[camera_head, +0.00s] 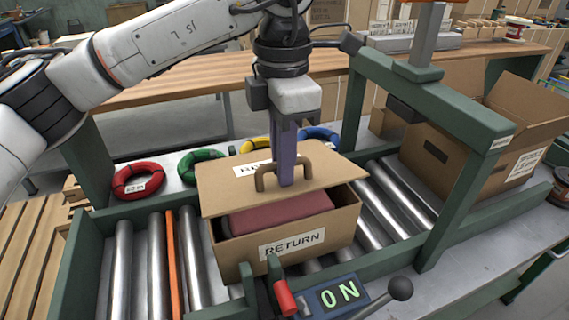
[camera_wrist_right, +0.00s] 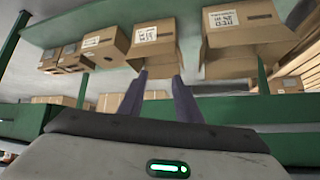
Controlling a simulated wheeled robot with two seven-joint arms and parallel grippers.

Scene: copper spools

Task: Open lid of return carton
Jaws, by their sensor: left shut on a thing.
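The return carton (camera_head: 310,246) is a brown box with a "RETURN" label on its front, standing on the roller conveyor in the head view. Its flat cardboard lid (camera_head: 218,185) sits raised and askew toward the back left, leaving a gap at the front. A dark red item (camera_head: 280,212) shows inside. My left gripper (camera_head: 287,178) points down and is shut on the lid's brown handle (camera_head: 264,172). My right gripper (camera_wrist_right: 160,80) shows only in the right wrist view, with its two fingers apart and nothing between them.
Red (camera_head: 138,181), green (camera_head: 202,167), yellow and blue coils lie behind the conveyor. A green frame (camera_head: 458,165) and a larger open carton (camera_head: 470,160) stand at the right. Boxes line a shelf in the right wrist view.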

